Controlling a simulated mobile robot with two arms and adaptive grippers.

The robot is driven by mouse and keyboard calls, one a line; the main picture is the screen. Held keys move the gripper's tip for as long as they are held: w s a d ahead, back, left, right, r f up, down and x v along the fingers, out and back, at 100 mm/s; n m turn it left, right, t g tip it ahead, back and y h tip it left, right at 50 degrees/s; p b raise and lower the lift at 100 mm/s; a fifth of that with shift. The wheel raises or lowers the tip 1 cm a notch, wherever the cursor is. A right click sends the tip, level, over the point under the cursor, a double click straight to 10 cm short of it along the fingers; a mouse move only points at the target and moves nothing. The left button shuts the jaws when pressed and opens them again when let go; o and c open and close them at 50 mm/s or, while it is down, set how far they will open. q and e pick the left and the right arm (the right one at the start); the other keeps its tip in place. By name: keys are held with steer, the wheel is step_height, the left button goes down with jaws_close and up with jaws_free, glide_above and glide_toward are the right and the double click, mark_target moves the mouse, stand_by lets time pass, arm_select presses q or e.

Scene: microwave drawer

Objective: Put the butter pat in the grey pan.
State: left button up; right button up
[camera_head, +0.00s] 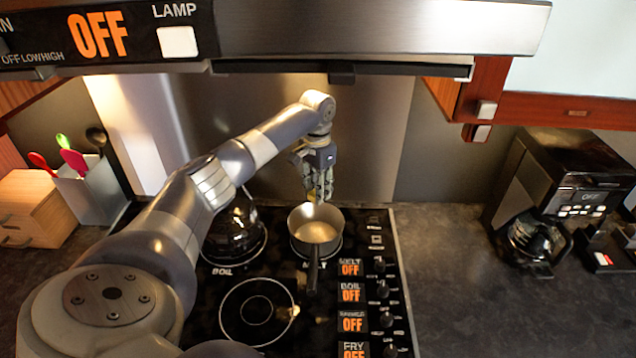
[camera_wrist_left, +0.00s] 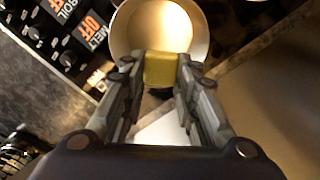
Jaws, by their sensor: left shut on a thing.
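The grey pan (camera_head: 315,232) sits on the back right burner of the black stovetop, its dark handle pointing toward the front. My left gripper (camera_head: 318,196) is above the back part of the pan, pointing down. It is shut on the yellow butter pat (camera_wrist_left: 161,70), which shows between the fingertips in the left wrist view. In that view the pan (camera_wrist_left: 127,38) lies beyond the butter, with its inside open and empty where visible. The butter looks close to the pan's rim; the exact height cannot be told. My right gripper is not in view.
A dark glass pot (camera_head: 234,232) stands on the burner left of the pan, partly behind my arm. A hood (camera_head: 370,30) overhangs the stove. A coffee maker (camera_head: 555,195) stands at right and a utensil holder (camera_head: 90,190) at left.

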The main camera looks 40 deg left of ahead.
arm_select(q)
steer(key=shift+d+f, duration=0.1)
steer(key=shift+f, duration=0.3)
step_height(320, 180, down, 8)
steer(key=b, duration=0.2)
steer(key=shift+f+b, duration=0.2)
steer(key=shift+b, duration=0.15)
steer(key=shift+f+b, duration=0.75)
steer(key=shift+b, duration=0.05)
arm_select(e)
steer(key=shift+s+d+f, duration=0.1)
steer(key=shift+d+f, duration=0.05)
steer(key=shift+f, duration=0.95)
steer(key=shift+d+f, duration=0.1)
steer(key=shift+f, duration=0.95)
arm_select(q)
steer(key=o, duration=0.8)
steer(key=shift+o, duration=0.4)
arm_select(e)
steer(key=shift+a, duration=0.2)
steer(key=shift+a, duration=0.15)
